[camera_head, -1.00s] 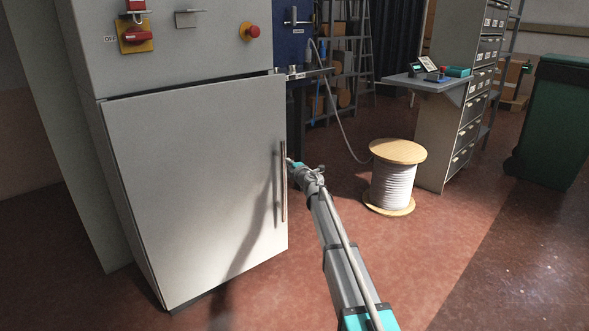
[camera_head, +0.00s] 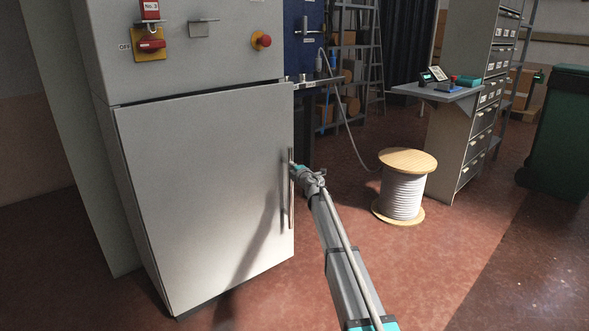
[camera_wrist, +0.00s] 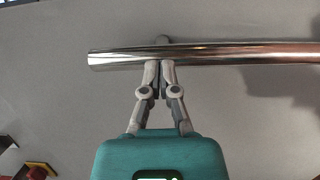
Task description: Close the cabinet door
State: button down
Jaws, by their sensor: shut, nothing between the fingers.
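The grey cabinet door (camera_head: 205,190) fills the lower front of the cabinet (camera_head: 200,75) in the head view. It looks nearly flush with the cabinet, with a dark gap along its top edge; I cannot tell whether it is fully closed. Its vertical bar handle (camera_head: 291,190) is on the right side. My gripper (camera_head: 296,168) is at the upper part of this handle. In the wrist view my gripper (camera_wrist: 159,66) has its fingers together, their tips at the metal handle bar (camera_wrist: 230,53). The bar is not between the fingers.
A cable spool (camera_head: 404,187) stands on the red floor right of my arm. Behind it are a drawer cabinet (camera_head: 478,120) with a small shelf (camera_head: 440,92) and a green bin (camera_head: 562,135). The floor between my arm and the spool is clear.

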aim_at(284, 159)
jog(key=shift+s+a+r+x, duration=0.1)
jog(key=shift+a+x, duration=0.05)
jog(key=shift+x, duration=0.9)
jog(key=shift+s+a+r+x, duration=0.1)
jog(key=shift+x, duration=0.95)
jog(key=shift+a+r+x, duration=0.15)
jog(key=shift+x, duration=0.95)
jog(key=shift+a, duration=0.1)
jog(key=shift+s+d+f, duration=0.2)
jog(key=shift+s+d, duration=0.15)
jog(key=shift+s, duration=0.05)
jog(key=d+v, duration=0.1)
jog(key=v, duration=1.4)
jog(key=shift+w+d, duration=0.35)
